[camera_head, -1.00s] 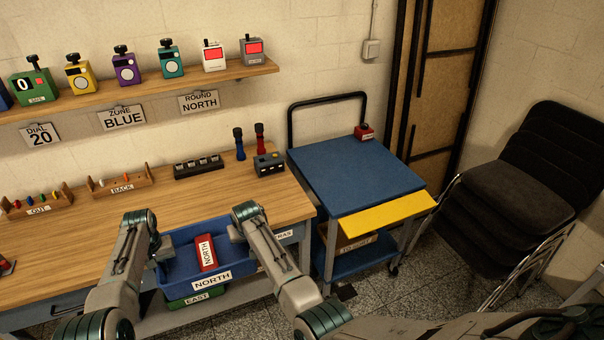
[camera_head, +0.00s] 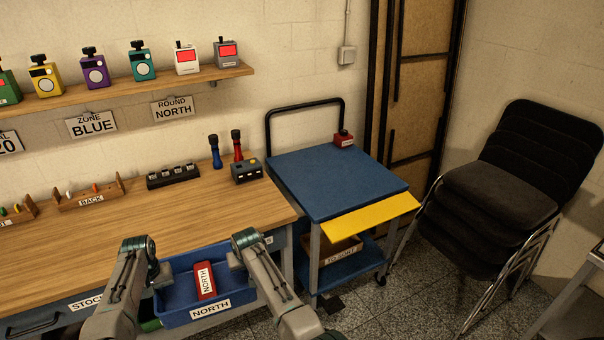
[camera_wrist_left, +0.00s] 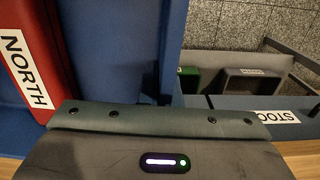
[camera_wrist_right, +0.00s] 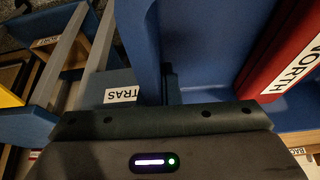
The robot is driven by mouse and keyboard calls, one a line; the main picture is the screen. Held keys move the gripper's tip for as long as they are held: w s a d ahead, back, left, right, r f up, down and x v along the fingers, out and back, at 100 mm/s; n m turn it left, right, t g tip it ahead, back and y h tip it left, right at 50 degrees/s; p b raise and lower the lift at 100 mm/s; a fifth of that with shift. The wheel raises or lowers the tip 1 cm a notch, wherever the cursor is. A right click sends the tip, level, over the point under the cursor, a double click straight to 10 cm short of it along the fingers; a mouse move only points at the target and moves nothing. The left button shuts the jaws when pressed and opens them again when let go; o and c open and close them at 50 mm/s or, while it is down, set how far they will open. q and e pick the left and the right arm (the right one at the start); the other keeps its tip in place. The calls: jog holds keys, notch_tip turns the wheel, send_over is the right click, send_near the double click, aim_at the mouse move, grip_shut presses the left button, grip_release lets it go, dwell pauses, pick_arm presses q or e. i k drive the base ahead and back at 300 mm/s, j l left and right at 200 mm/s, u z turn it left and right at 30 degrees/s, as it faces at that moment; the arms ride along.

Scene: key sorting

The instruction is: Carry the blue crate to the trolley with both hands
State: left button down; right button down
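The blue crate (camera_head: 175,317) with a NORTH label is held in front of the workbench, with a red NORTH-labelled item inside. My left gripper (camera_head: 158,272) is shut on its left wall and my right gripper (camera_head: 238,258) on its right wall. The crate wall runs into the jaws in the left wrist view (camera_wrist_left: 170,45) and the right wrist view (camera_wrist_right: 140,45); the fingertips are largely hidden. The trolley (camera_head: 335,180) stands right of the bench, with a blue top, black handle and yellow front flap (camera_head: 370,215). Its top is mostly bare.
A small red device (camera_head: 343,138) sits at the trolley's back right corner. The workbench (camera_head: 130,225) edge is close behind the crate. A green crate (camera_head: 150,325) shows low at left. Stacked black chairs (camera_head: 500,190) stand at right.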

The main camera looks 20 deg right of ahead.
aim_at(338, 175)
jog(key=z, duration=0.95)
jog(key=i+l+z, duration=0.4)
jog(key=i, duration=0.3)
jog(key=i+j, duration=0.7)
jog(key=j, duration=0.25)
jog(key=i+j, duration=0.4)
